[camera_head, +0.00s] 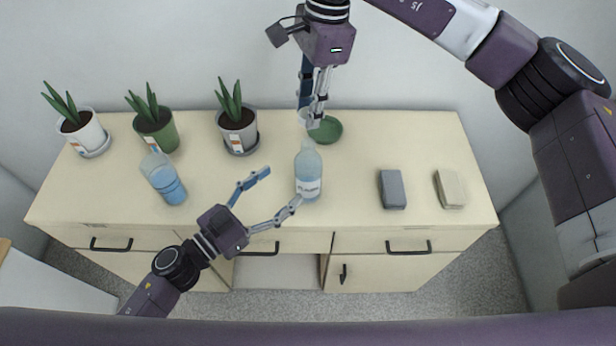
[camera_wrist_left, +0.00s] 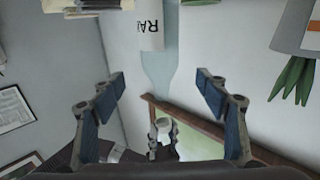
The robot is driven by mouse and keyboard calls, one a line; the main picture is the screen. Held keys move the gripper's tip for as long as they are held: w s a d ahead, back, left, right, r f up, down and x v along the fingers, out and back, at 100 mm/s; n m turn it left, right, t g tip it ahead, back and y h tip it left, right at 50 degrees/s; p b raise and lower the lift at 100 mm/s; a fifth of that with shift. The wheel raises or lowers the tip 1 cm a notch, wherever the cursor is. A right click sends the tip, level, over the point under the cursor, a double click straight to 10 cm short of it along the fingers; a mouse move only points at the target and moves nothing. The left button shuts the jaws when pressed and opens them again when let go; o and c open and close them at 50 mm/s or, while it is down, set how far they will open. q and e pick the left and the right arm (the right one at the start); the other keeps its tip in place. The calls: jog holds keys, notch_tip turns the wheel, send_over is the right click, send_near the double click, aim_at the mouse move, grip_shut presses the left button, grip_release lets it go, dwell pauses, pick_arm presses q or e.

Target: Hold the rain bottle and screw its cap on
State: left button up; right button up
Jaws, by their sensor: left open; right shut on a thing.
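The rain bottle (camera_head: 308,172) stands upright on the cabinet top, clear with a pale label and a narrow neck. In the left wrist view the bottle (camera_wrist_left: 158,68) appears upside down, with part of its lettering visible. My left gripper (camera_head: 280,188) is open, its fingertips to the left and front of the bottle, apart from it. The bottle shows between its fingers in the left wrist view. My right gripper (camera_head: 313,120) points down behind the bottle's neck, shut on a small whitish thing, apparently the cap (camera_wrist_left: 163,123); its outline is hard to make out.
Potted plants (camera_head: 88,132), (camera_head: 155,130), (camera_head: 238,130) line the back. A green dish (camera_head: 327,131) lies behind the bottle. A grey block (camera_head: 392,189) and a beige block (camera_head: 450,189) lie at right. Bare cabinet top (camera_head: 425,140) shows at back right.

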pick_arm(q)
jog(key=x, duration=0.9)
jog(key=shift+w+d, duration=0.2)
jog(key=c, duration=1.8)
pick_arm(e)
send_over(308, 143)
jog(key=shift+d+f, duration=0.1)
jog(key=shift+f, duration=2.45)
jog(key=shift+f, duration=0.85)
pick_arm(q)
grip_shut()
pick_arm(e)
jog(key=shift+f, duration=0.6)
